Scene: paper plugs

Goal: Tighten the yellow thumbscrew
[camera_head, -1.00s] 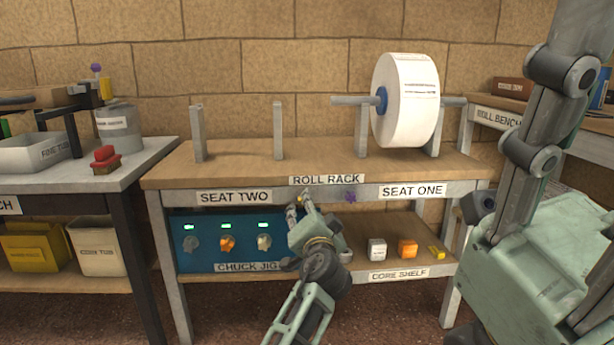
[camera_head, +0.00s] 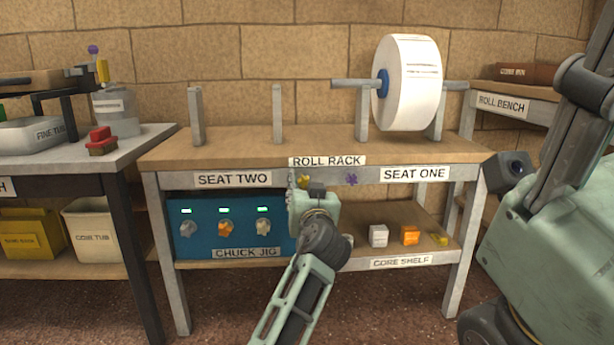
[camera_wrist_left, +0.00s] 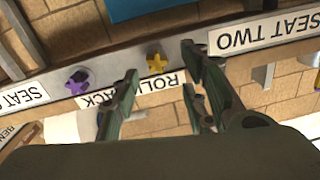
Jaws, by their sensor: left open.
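The yellow thumbscrew (camera_head: 304,181) is a small star-shaped knob on the front rail of the rack, just below the ROLL RACK label. In the left wrist view the yellow thumbscrew (camera_wrist_left: 157,63) shows ahead of the fingers, between their lines and apart from them. My left gripper (camera_head: 303,190) is in front of the rail, just below the yellow thumbscrew, its fingers largely hidden by its own body in the head view. In the wrist view my left gripper (camera_wrist_left: 160,80) has its fingers spread, with nothing between them. My right gripper is not in view.
A purple knob (camera_head: 351,180) sits on the same rail, right of the yellow one. The blue chuck jig (camera_head: 205,245) and the core shelf (camera_head: 385,225) with small blocks are below. A white paper roll (camera_head: 412,85) hangs above at right.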

